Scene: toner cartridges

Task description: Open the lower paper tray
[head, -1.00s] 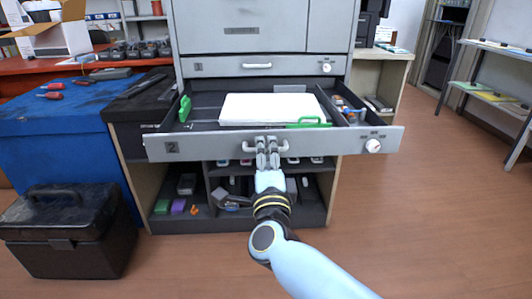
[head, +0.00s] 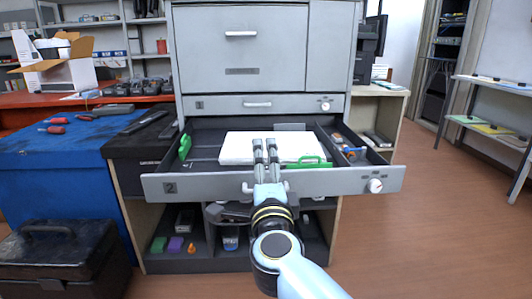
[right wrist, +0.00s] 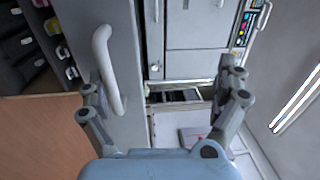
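The lower paper tray, marked 2 (head: 210,186), is pulled out of the grey printer, with a stack of white paper (head: 235,148) and green guides inside. Its handle (head: 246,188) is partly hidden by my right gripper (head: 265,145). In the right wrist view the curved handle (right wrist: 108,70) shows near the left finger. There the right gripper (right wrist: 162,92) has its fingers spread wide, with nothing held between them. In the head view its fingertips reach above the tray's front edge. My left gripper is not in view.
The upper tray, marked 1 (head: 225,105), is shut above. A blue workbench (head: 50,170) and a black case (head: 60,260) stand on the left. Shelves (head: 190,220) with small items lie under the tray. The floor (head: 430,220) on the right is clear.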

